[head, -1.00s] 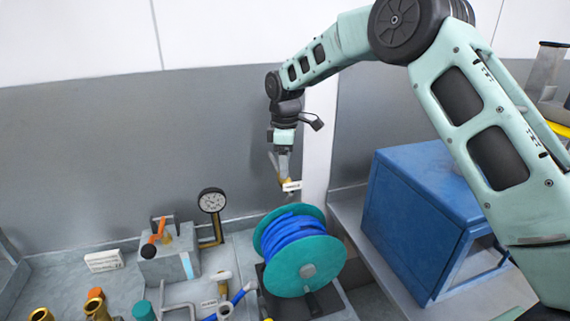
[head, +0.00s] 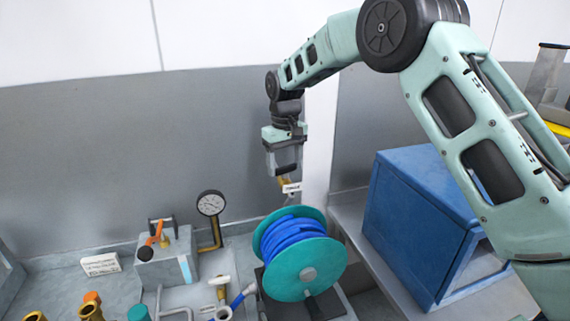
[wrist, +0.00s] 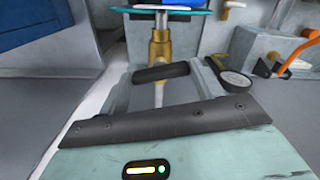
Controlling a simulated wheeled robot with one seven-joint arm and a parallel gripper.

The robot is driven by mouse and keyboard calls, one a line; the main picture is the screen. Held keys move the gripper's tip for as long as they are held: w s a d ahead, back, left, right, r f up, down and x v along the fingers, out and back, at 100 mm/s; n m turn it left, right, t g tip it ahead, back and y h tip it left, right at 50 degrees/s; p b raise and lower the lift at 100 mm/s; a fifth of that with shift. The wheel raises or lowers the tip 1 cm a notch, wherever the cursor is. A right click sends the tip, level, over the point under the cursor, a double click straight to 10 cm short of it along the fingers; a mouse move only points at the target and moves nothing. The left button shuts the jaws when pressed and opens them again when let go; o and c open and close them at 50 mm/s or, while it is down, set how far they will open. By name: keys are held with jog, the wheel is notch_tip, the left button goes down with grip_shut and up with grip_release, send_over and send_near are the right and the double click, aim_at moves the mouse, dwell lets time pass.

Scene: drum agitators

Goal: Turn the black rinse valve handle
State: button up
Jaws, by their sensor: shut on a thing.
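The black rinse valve handle (wrist: 161,73) is a short dark bar in the wrist view, lying across between my two fingers. It sits at the near end of a brass valve body (wrist: 160,46). My gripper (wrist: 161,79) is shut on the handle. In the head view my gripper (head: 286,172) points down behind the hose reel, with its broad side showing. A bit of the brass valve (head: 284,184) and a white label (head: 291,188) show just below it. The handle itself is hidden there by my fingers.
The teal reel with blue hose (head: 294,240) stands just in front of the valve. A pressure gauge (head: 211,204) and a grey block with an orange-handled valve (head: 166,258) are to the left. A large blue box (head: 420,210) stands to the right. The grey wall is close behind.

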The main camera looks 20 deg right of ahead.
aim_at(285, 166)
jog(key=shift+r+m, duration=0.1)
jog(key=shift+m, duration=1.5)
jog(key=o, duration=1)
notch_tip(285, 166, up, 17)
jog(key=b, duration=0.3)
jog(key=shift+r, duration=0.2)
